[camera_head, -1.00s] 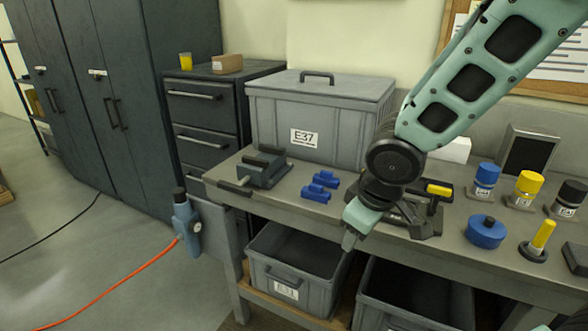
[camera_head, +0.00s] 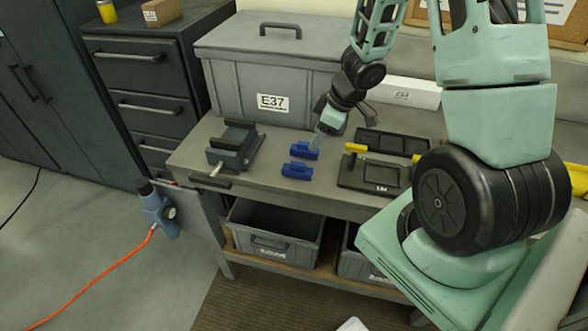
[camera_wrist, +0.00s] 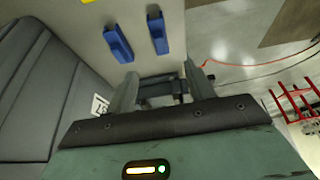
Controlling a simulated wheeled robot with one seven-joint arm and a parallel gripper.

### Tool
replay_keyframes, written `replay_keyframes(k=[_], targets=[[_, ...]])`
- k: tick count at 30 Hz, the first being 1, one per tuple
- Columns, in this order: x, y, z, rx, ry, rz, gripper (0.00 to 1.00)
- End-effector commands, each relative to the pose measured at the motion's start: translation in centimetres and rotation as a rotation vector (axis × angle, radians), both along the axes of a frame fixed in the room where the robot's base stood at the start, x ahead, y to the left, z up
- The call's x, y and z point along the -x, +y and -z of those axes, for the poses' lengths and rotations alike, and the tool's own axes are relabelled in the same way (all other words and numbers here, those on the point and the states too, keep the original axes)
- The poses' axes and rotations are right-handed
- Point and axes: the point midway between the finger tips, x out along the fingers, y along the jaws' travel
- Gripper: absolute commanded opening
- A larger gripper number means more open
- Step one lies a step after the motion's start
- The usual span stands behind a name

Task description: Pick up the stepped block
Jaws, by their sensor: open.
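Two small blue blocks with raised, stepped tops lie side by side on the bench: the far blue block (camera_head: 302,151) and the near blue block (camera_head: 297,171). I cannot tell which is the stepped block. In the wrist view they show as the left blue block (camera_wrist: 118,45) and the right blue block (camera_wrist: 157,35), both beyond the fingertips. My gripper (camera_head: 315,140) hangs above and close to the far block in the head view. In the wrist view my gripper (camera_wrist: 160,82) is open, with no block between its fingers.
A dark vise (camera_head: 236,147) stands left of the blocks; it also shows beyond my fingers in the wrist view (camera_wrist: 163,88). A lidded grey crate (camera_head: 235,88) stands behind. A dark fixture plate (camera_head: 350,179) lies to the right. Bare bench surrounds the blocks.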

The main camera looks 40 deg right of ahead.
Motion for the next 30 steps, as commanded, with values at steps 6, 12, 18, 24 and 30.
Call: replay_keyframes(k=[6,12,18,24,30], targets=[[-1.4,1.2,4.9,-0.001,0.001,-0.002,0.54],[-2.3,1.8,7.1,0.001,-0.001,-0.001,0.54],[-2.7,2.2,8.2,0.001,0.000,-0.002,0.54],[-3.6,3.2,10.9,0.001,0.001,-0.003,0.54],[-4.1,3.5,12.1,0.002,-0.002,-0.001,0.54]])
